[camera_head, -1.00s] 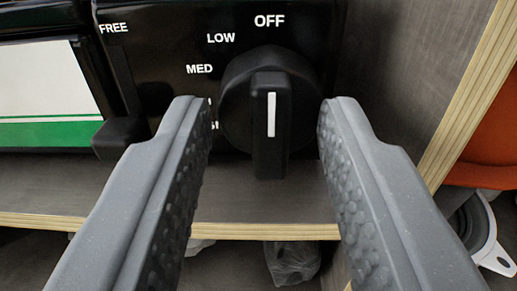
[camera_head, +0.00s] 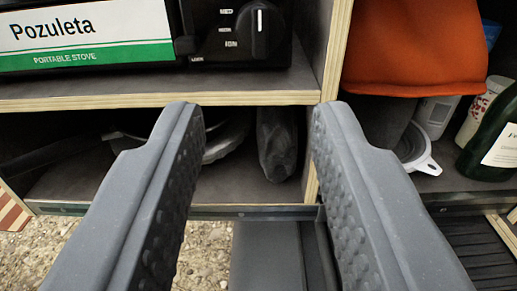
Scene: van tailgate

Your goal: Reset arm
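My gripper (camera_head: 256,110) is open and empty, its two grey textured fingers spread apart in the foreground. It hangs in front of the shelf unit, apart from everything behind it. The portable stove (camera_head: 130,35) sits on the upper shelf at the upper left, with a white and green label reading "Pozuleta". Its black knob (camera_head: 258,32) is at the top, beyond the fingertips, with its white mark pointing up.
The wooden shelf edge (camera_head: 90,103) runs across below the stove. A dark wrapped item (camera_head: 276,145) stands in the lower compartment. On the right are an orange fabric item (camera_head: 415,45), a white funnel-like piece (camera_head: 415,150) and a dark green bottle (camera_head: 490,135). Gravel (camera_head: 205,255) shows below.

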